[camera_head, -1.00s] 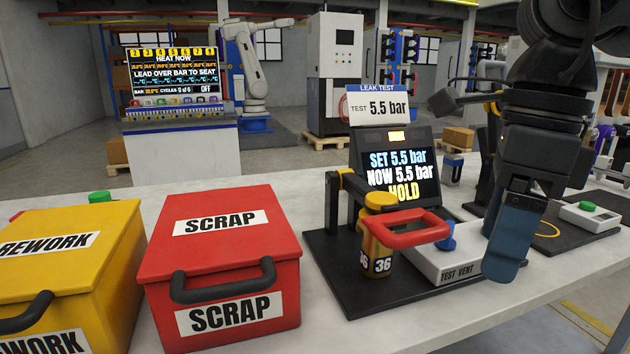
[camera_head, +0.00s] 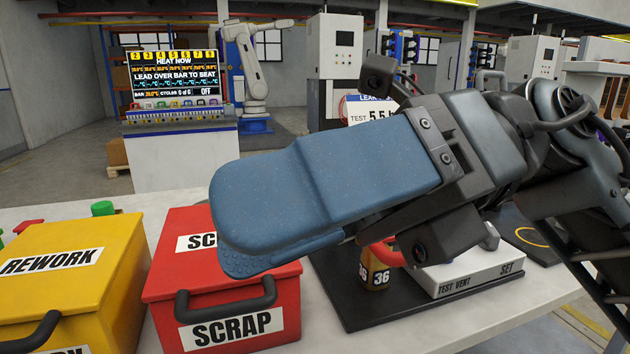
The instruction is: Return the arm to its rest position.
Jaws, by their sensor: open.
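My gripper (camera_head: 245,225) is large and close to the camera, with blue padded fingers pointing left. It is raised in front of the leak test station and overlaps the back of the red scrap box. One finger hides most of the other, and I see nothing held. My arm (camera_head: 560,130) comes in from the right edge.
The red scrap box (camera_head: 170,270) and the yellow rework box (camera_head: 90,250) stand closed at the left of the pale bench (camera_head: 480,338). A white test vent panel (camera_head: 465,275) lies right of the canister. A heating display (camera_head: 170,80) stands further back.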

